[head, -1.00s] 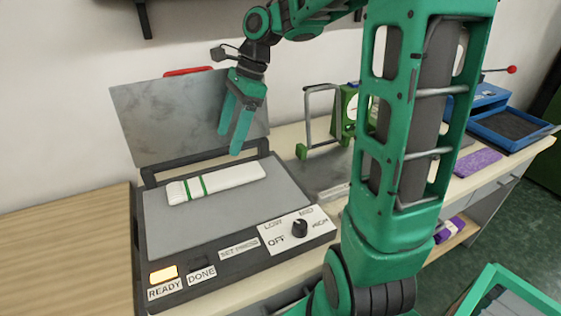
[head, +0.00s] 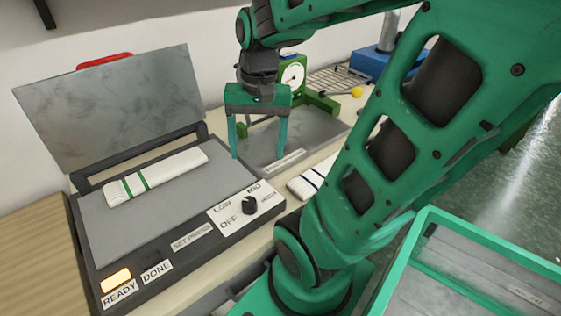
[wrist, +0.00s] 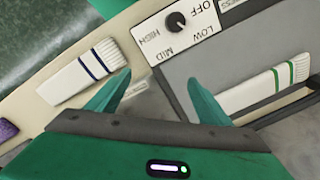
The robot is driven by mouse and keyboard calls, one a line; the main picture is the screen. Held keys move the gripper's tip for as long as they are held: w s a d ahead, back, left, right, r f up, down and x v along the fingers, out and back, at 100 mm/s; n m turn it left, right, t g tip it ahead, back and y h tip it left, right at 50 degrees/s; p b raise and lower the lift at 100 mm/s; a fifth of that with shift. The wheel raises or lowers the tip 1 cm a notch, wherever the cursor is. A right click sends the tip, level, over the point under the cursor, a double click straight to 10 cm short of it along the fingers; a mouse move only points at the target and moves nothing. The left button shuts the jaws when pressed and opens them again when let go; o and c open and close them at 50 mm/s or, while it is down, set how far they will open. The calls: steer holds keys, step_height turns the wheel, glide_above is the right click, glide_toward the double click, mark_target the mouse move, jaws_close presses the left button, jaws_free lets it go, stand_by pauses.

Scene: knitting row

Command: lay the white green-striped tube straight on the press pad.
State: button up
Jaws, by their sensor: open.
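The white green-striped tube (head: 155,175) lies flat on the grey press pad (head: 120,228), towards its back edge beside the raised lid. It runs roughly along the pad's long side, with its green stripes near the left end. It also shows at the right of the wrist view (wrist: 265,88). My gripper (head: 258,155) is open and empty, fingers pointing down, above the bench just right of the press and apart from the tube. In the wrist view my gripper (wrist: 155,92) has nothing between its fingers.
The press lid (head: 115,105) stands open at the back. A white blue-striped tube (wrist: 85,72) lies on the bench right of the press. A green dial gauge (head: 292,75) stands behind my gripper. A green-rimmed bin (head: 480,230) is at the lower right. The READY lamp (head: 116,281) is lit.

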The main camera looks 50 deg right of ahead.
steer(key=s+d+f+n, duration=0.1)
steer(key=s+f+n, duration=0.1)
steer(key=s, duration=0.5)
steer(key=shift+d+n+g, duration=0.2)
steer(key=shift+n+g, duration=0.1)
steer(key=shift+n, duration=0.3)
